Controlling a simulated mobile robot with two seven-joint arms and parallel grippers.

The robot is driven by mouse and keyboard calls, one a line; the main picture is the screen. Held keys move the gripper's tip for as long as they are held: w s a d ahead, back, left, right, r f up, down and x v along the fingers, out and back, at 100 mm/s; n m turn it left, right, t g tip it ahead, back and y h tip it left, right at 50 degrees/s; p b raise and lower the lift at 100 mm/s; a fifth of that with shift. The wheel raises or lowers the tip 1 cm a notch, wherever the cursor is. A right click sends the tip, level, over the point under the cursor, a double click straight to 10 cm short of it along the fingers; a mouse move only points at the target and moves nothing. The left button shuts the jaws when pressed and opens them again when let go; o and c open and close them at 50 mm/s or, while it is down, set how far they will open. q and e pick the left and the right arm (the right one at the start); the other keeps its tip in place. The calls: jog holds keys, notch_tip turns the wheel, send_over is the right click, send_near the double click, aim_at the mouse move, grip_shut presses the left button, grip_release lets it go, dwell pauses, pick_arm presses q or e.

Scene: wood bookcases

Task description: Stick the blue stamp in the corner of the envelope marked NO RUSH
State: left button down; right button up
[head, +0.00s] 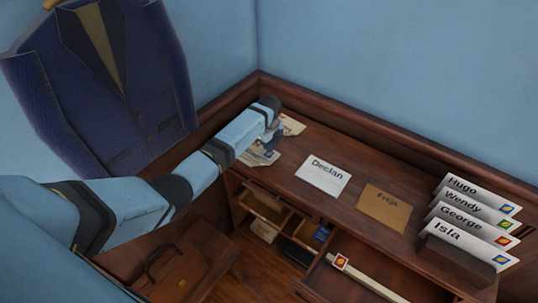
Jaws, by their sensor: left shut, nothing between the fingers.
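My left arm reaches across the desk, and its gripper (277,140) is shut and empty at the desk's far left, over or beside loose papers with colored marks (260,154). The arm partly hides these papers, and I cannot make out a separate blue stamp among them. A white envelope marked Declan (323,175) and a brown envelope marked Freja (384,207) lie flat on the desk with no stamp showing. No envelope marked NO RUSH can be read in this view. My right gripper is not in view.
A dark wooden rack (455,262) at right holds stamped envelopes labeled Hugo, Wendy, George and Isla. A red stamp (341,262) sits at the end of a pale strip (368,278) below the desktop. A blue jacket (120,90) hangs at upper left. A brown case (178,268) is at lower left.

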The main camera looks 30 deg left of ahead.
aim_at(269, 154)
pick_arm(q)
jog(key=shift+f, duration=0.1)
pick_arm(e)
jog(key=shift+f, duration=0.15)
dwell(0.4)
pick_arm(q)
jog(key=shift+f+b, duration=0.65)
jog(key=shift+f, duration=0.5)
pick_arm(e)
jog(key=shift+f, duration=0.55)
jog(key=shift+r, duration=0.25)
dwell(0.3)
